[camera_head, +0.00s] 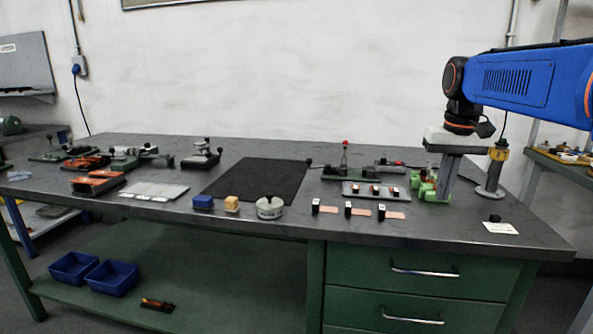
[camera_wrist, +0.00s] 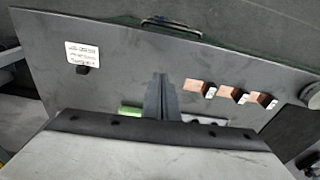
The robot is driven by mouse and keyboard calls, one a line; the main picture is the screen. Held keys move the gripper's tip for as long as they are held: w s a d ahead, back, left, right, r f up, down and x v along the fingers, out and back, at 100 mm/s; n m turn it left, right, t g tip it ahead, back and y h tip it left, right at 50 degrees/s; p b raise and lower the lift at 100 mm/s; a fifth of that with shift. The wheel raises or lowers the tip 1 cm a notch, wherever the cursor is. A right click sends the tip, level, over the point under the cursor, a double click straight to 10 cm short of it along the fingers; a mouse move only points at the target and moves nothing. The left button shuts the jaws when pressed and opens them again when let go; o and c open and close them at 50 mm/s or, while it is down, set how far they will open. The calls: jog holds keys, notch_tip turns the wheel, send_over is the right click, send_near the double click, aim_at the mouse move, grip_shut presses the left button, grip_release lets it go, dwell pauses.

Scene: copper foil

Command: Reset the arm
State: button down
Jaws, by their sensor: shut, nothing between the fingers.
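My gripper (camera_head: 445,196) hangs from the blue arm at the right of the head view, over the right part of the bench (camera_head: 420,236). Its grey fingers point down, close together, with nothing seen between them. In the wrist view the closed fingers (camera_wrist: 160,76) stand upright in the middle, above my pale gripper body. A green fixture (camera_head: 426,187) shows next to and partly behind the fingers. I cannot tell whether they touch it.
Copper strips (camera_head: 361,212) with small dark blocks lie left of my gripper. A grey post (camera_head: 490,178) stands close on its right. A white label card (camera_head: 500,228) lies near the front right. A black mat (camera_head: 262,181) and a round lidded pot (camera_head: 270,207) are further left.

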jog(key=s+a+f+t, duration=0.1)
jog(key=s+a+f, duration=0.2)
jog(key=s+f, duration=0.7)
jog(key=s+a+f+n+t, duration=0.1)
jog(key=s+a+f+t, duration=0.1)
jog(key=s+f, duration=0.8)
jog(key=s+a, duration=0.1)
jog(key=s, duration=0.4)
jog(key=shift+s+n+t, duration=0.15)
jog(key=shift+n+t, duration=0.15)
